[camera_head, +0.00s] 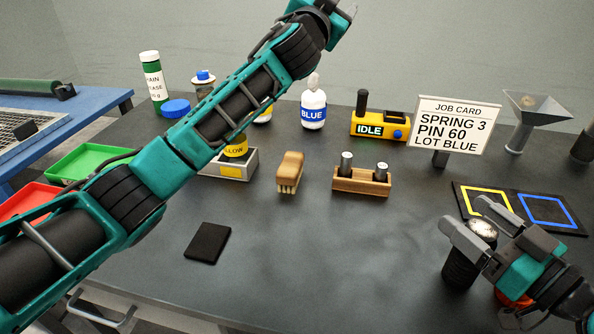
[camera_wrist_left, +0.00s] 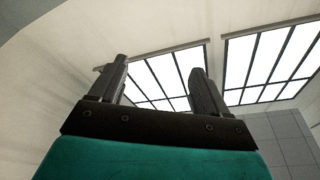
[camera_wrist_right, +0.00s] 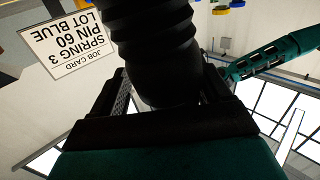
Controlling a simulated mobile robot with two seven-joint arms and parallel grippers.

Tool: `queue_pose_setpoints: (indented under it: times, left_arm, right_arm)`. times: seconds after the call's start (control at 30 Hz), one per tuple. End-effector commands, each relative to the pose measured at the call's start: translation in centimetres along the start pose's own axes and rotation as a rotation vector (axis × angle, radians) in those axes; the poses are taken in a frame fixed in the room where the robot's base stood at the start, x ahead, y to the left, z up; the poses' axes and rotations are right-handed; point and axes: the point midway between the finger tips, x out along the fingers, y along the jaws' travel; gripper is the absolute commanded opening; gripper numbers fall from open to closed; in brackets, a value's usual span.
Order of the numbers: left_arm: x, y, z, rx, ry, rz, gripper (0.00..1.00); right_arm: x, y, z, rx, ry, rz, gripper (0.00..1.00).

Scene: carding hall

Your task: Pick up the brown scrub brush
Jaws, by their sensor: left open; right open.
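The brown scrub brush (camera_head: 289,171) stands on the dark table near its middle in the head view, bristles down, between the yellow-labelled box and a wooden block. My left arm crosses the head view from lower left to the top; its gripper is mostly cut off there. In the left wrist view my left gripper (camera_wrist_left: 160,85) is open and empty, facing windows and wall. My right gripper (camera_head: 474,221) is open at the right of the table, far from the brush, its fingers by a black cylindrical thing with a pale round top (camera_head: 460,262). That dark ribbed body fills the right wrist view between the fingers (camera_wrist_right: 155,55).
A wooden block (camera_head: 362,182) with two metal-topped pegs stands right of the brush. A black pad (camera_head: 208,243) lies in front. Behind are a blue-labelled bottle (camera_head: 313,110), an IDLE box (camera_head: 379,127) and a job card (camera_head: 455,125). The front middle of the table is clear.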

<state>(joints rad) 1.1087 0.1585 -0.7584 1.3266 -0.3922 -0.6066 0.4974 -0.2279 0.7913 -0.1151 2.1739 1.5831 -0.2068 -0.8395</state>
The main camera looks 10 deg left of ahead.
Motion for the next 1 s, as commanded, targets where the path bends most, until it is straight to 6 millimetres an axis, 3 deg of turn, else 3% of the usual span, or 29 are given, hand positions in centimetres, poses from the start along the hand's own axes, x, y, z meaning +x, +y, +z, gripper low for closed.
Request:
queue_pose_setpoints:
  times: [0.27, 0.5, 0.7, 0.8, 1.0]
  left_arm:
    - [-4.2, 0.0, 9.0, -0.295, -0.481, -0.022, 0.77]
    - [-10.9, 2.6, 14.7, -0.458, -0.903, 0.061, 0.77]
    - [-16.3, 4.3, 16.7, -0.51, -1.165, 0.157, 0.77]
    - [-18.0, 4.7, 17.0, -0.515, -1.24, 0.19, 0.77]
    - [-19.0, 5.5, 18.4, -0.516, -1.299, 0.216, 0.77]
  right_arm:
    - [0.0, 0.0, 0.2, 0.0, -0.005, -0.001, 0.77]
    - [0.0, 0.0, 0.2, 0.0, -0.005, -0.001, 0.77]
    - [0.0, 0.0, 0.2, 0.0, -0.005, -0.001, 0.77]
    - [0.0, 0.0, 0.2, 0.0, -0.005, -0.001, 0.77]
    - [0.0, 0.0, 0.2, 0.0, -0.005, -0.001, 0.77]
